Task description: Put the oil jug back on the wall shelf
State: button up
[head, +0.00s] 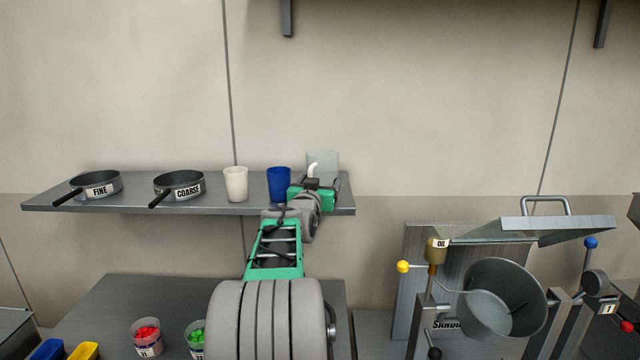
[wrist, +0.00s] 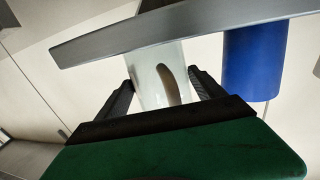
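The oil jug (head: 325,160) is a pale, translucent vessel with a light handle. In the head view it is at the right end of the wall shelf (head: 110,201), partly hidden behind my gripper (head: 316,182). In the wrist view the jug (wrist: 158,75) stands between my two dark fingers (wrist: 160,78), one on each side and seemingly against its walls. The shelf (wrist: 200,31) crosses the top of that inverted view, and the jug's base meets or nearly meets it. I cannot tell whether the base bears on it.
A blue cup (head: 279,184) stands close to the left of the jug, then a white cup (head: 235,184). Pans marked COARSE (head: 179,186) and FINE (head: 96,185) are further left. A machine with an OIL cup (head: 437,250) and raised lid (head: 550,230) stands at lower right.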

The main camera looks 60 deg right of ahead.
jog(key=o, duration=0.4)
jog(key=shift+o, duration=0.2)
jog(key=shift+r, duration=0.1)
jog(key=b+v, duration=0.5)
jog(key=v, duration=0.7)
jog(key=w+a+f+n+t+y, duration=0.25)
jog(key=w+a+f+y, duration=0.35)
jog(key=a, duration=0.6)
jog(key=w+a+f+n+t+y, duration=0.1)
jog(key=w+a+f+n+y, duration=0.25)
jog(key=w+a+f, duration=0.6)
jog(key=s+a+f+n+y, duration=0.1)
jog(key=a+f+n+y, duration=0.15)
jog(key=a, duration=0.65)
jog(key=s+a+f+n+y, duration=0.2)
jog(key=a+f, duration=0.1)
jog(key=a, duration=0.5)
jog(key=s+a+f+n+g+y, duration=0.1)
jog(key=s+a+f+n+g, duration=0.1)
jog(key=a, duration=0.5)
jog(key=s+a+f+n+g+y, duration=0.2)
jog(key=s+a+f+n, duration=0.1)
jog(key=s+a, duration=0.4)
jog(key=shift+f, duration=0.85)
